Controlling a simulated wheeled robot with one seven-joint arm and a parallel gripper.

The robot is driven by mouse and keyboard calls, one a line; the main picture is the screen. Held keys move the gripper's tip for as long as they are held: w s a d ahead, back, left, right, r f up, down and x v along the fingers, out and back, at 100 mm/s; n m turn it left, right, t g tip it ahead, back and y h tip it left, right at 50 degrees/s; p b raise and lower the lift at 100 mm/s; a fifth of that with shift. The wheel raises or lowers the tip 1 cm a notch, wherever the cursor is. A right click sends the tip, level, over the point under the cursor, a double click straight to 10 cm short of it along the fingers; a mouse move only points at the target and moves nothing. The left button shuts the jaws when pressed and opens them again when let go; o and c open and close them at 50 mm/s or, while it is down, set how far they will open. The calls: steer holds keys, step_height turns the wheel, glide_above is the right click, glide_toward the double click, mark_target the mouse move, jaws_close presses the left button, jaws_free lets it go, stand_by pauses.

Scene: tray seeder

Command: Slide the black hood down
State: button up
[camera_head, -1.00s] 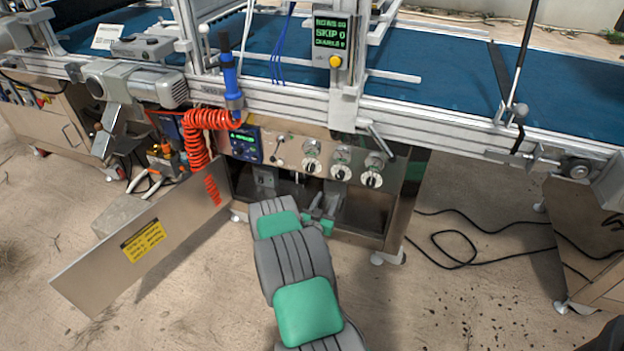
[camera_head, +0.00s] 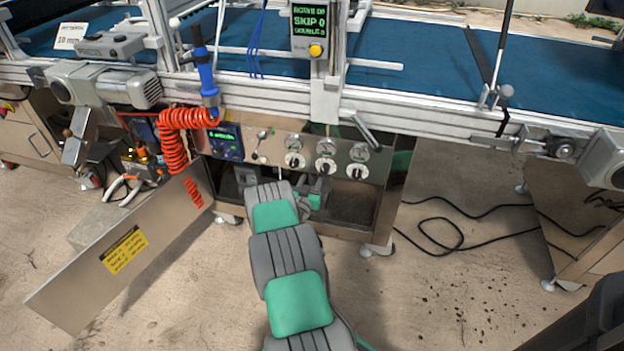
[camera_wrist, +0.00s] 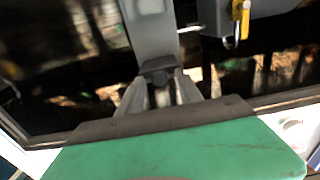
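I cannot pick out the black hood with certainty in either view. My grey-and-green arm reaches into the open recess under the machine's control panel in the head view, and its far end is mostly hidden there. In the wrist view, the fingers of my gripper (camera_wrist: 160,88) show beyond my green wrist cover. A small dark block (camera_wrist: 158,67) is at the fingertips, in front of a grey upright bar (camera_wrist: 153,28). I cannot tell whether the fingers hold it. The area behind is dark and blurred.
The control panel (camera_head: 270,152) with several knobs is above the recess. An open metal door (camera_head: 150,262) swings out at left. A blue conveyor (camera_head: 420,85) runs across the back. A cable (camera_head: 455,247) lies on the floor. A yellow-handled part (camera_wrist: 240,15) shows in the wrist view.

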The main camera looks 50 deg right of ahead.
jaws_close()
stand_by(1.2)
